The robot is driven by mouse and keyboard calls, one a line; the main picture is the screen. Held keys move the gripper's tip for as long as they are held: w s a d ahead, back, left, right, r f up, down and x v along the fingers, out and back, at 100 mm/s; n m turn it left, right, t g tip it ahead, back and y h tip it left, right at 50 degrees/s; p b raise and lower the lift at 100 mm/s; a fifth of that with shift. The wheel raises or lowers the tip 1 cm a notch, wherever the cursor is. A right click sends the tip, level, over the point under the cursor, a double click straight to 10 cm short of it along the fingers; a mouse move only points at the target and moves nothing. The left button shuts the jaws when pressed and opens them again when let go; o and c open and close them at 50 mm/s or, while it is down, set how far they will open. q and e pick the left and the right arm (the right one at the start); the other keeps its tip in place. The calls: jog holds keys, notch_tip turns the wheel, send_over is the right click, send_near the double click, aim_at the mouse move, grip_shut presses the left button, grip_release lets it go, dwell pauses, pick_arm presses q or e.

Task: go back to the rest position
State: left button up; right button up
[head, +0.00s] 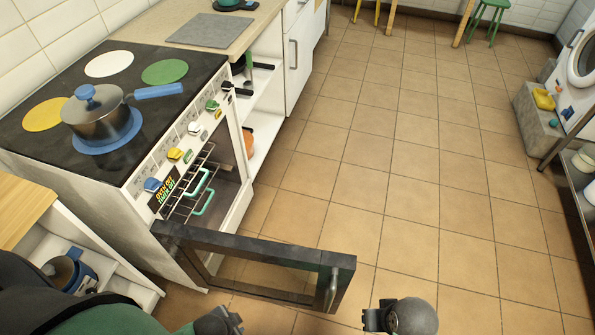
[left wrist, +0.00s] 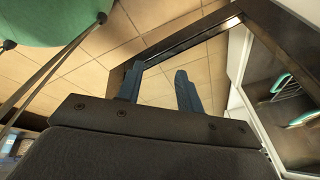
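My left gripper (head: 218,322) is at the bottom edge of the head view, left of the open oven door's handle and apart from it. In the left wrist view its two blue-grey fingers (left wrist: 159,75) are spread with nothing between them. The oven door (head: 265,255) is a dark frame with glass, swung down and open; its frame also crosses the left wrist view (left wrist: 200,32). My right gripper (head: 375,318) shows only partly at the bottom, right of the door; its finger opening cannot be made out.
The stove (head: 60,165) bears a steel pot (head: 97,118) with a blue handle on its blue burner. Inside the oven are racks with green handles (head: 201,190). A low shelf with a blue pot (head: 66,272) stands at lower left. The tiled floor (head: 400,160) is clear to the right.

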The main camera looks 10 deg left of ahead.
pick_arm(q)
jog(key=w+d+r+n, duration=0.3)
jog(key=d+r, duration=0.2)
jog(key=r, duration=0.4)
jog(key=w+d+r+n+g+h, duration=0.1)
jog(key=w+d+r+n, duration=0.2)
jog(key=r, duration=0.6)
jog(key=shift+d+g, duration=0.3)
jog(key=shift+d, duration=0.65)
